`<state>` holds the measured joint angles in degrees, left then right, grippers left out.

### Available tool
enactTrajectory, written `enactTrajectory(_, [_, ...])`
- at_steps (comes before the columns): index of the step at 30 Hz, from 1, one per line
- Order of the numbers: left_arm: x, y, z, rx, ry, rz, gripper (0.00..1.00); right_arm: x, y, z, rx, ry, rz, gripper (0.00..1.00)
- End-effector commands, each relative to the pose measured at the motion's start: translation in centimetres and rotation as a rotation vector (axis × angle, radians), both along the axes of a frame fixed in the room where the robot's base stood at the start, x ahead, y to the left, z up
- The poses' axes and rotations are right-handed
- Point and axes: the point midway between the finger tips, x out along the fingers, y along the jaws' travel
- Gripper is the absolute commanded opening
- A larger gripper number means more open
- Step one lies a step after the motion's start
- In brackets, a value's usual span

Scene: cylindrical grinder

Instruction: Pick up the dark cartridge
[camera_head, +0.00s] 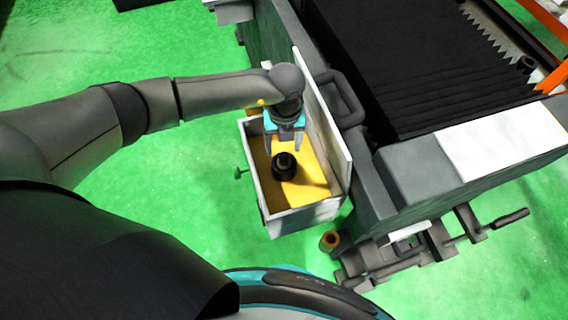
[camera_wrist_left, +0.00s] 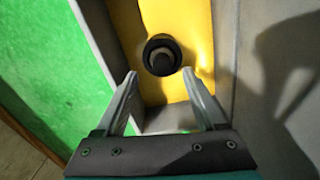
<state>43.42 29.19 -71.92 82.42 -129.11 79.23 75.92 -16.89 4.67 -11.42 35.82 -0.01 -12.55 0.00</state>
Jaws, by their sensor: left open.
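The dark cartridge (camera_head: 284,166) is a short black cylinder standing on the yellow floor of an open grey box (camera_head: 296,222). In the left wrist view the cartridge (camera_wrist_left: 162,55) shows from above as a dark ring with a lighter centre. My left gripper (camera_head: 283,146) is over the box, with its fingers pointing down close to the cartridge. In the left wrist view my left gripper (camera_wrist_left: 160,80) is open, and the cartridge lies just beyond the fingertips, roughly midway between them. Nothing is between the fingers. My right gripper is not in view.
A raised light panel (camera_head: 322,115) stands along the box's right side, beside the grey machine (camera_head: 410,185) with its dark handle (camera_head: 342,98). A small brass-coloured cylinder (camera_head: 329,241) is near the box's lower right corner. Green floor (camera_head: 190,190) is clear to the left.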

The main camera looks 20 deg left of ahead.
Motion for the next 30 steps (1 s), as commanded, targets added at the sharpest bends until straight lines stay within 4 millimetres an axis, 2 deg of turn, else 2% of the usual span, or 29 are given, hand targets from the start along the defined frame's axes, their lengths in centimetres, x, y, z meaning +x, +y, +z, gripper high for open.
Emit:
enactTrajectory(1, [-0.1, -0.2, -1.2, 0.001, 0.004, 0.0, 0.71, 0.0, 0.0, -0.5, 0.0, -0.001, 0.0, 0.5])
enactTrajectory(6, [-0.2, -0.3, -3.6, 0.001, 0.004, 0.0, 0.71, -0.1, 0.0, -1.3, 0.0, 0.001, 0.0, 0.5])
enactTrajectory(16, [-0.1, -0.3, -4.1, 0.0, 0.002, -0.001, 0.71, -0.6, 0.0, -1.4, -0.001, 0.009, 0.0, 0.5])
enactTrajectory(30, [-0.1, -0.3, -4.0, 0.0, 0.002, -0.001, 0.18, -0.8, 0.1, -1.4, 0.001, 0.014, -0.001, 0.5])
